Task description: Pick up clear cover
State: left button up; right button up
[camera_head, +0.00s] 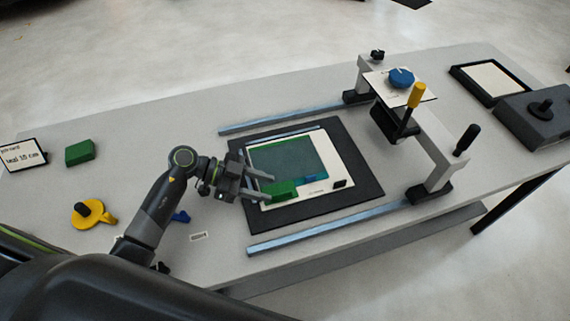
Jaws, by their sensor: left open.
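A teal, partly see-through sheet (290,155) lies on a white panel (318,188) in the middle of the table. I cannot tell whether this sheet is the clear cover. The panel rests on a black mat (362,187). My left gripper (271,189) is open over the panel's lower left part. Its fingers point right, close to a green block (284,190) on the panel; I cannot tell whether they touch it. A small blue piece (309,178) lies right of the block. My right gripper is not in view.
Two metal rails (330,229) flank the mat. A gantry (433,146) with a yellow-topped lever (416,96) and a blue knob (401,77) stands right. Another green block (80,152), a sign (22,154) and a yellow tool (93,214) lie left. A grey box (535,116) is far right.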

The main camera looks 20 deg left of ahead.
aim_at(285, 192)
pick_arm(q)
jog(key=x, duration=0.2)
jog(key=p+x, duration=0.1)
jog(key=x, duration=0.1)
jog(key=shift+w, duration=0.2)
jog(key=shift+w+d+f+p, duration=0.1)
jog(key=shift+d+f+p, duration=0.25)
jog(key=shift+d, duration=0.15)
grip_shut()
